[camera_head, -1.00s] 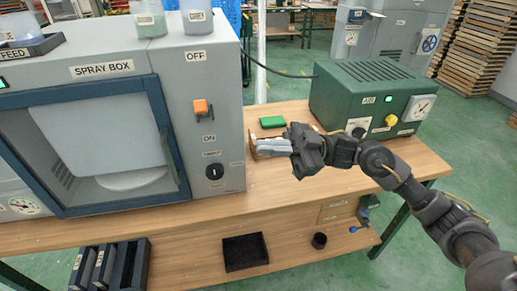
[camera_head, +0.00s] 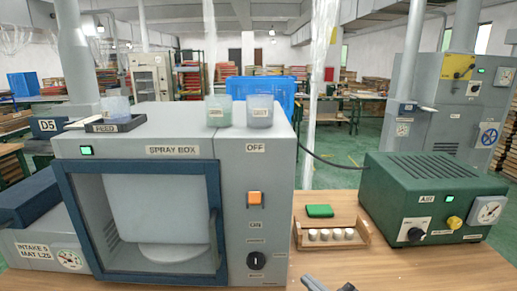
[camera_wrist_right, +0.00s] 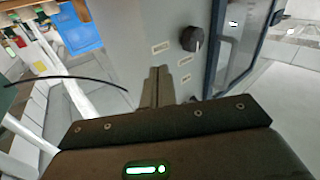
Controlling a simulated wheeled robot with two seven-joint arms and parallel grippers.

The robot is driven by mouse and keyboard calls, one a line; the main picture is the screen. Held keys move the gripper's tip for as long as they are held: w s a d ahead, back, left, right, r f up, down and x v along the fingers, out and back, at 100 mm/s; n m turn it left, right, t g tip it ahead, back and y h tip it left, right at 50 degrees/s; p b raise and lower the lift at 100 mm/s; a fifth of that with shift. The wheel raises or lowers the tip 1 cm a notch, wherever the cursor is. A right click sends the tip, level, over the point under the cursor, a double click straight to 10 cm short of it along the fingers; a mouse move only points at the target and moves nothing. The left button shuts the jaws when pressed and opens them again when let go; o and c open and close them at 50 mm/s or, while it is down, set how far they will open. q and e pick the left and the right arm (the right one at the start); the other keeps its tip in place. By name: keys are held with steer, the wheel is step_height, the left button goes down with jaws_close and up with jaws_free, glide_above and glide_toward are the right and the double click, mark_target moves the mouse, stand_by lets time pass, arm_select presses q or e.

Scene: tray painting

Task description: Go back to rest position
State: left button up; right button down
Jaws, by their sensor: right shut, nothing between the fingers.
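The spray box (camera_head: 230,147) stands on the bench with a dark-framed window, an orange switch (camera_head: 254,198) and a black knob (camera_head: 256,261). The knob also shows in the right wrist view (camera_wrist_right: 191,39), apart from the fingers. My left gripper is not in view.
The green air unit (camera_head: 430,190) stands further right. The bench front right (camera_head: 430,270) is clear.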

steer(key=s+d+f+m+g+h, duration=0.2)
steer(key=s+d+f+h, duration=0.25)
steer(key=f, duration=0.25)
steer(key=s+d+f+m+g+h, duration=0.2)
steer(key=s+d+f+m+h, duration=0.15)
steer(key=s+f, duration=0.3)
steer(key=s+d+f+g+h, duration=0.15)
steer(key=s+f+g, duration=0.25)
steer(key=s, duration=0.4)
steer(key=s+d+f+g+h, duration=0.1)
steer(key=s+d+f+g, duration=0.15)
steer(key=s+f, duration=0.35)
steer(key=s+f+g, duration=0.1)
steer(key=s+f, duration=0.1)
steer(key=f, duration=1.1)
steer(key=s+f+g, duration=0.1)
steer(key=s+f, duration=0.1)
steer(key=f, duration=1.1)
steer(key=s+d+f+g, duration=0.1)
steer(key=s+d+f, duration=0.3)
steer(key=s+f, duration=0.9)
steer(key=shift+s+p, duration=0.3)
steer(key=shift+s, duration=0.4)
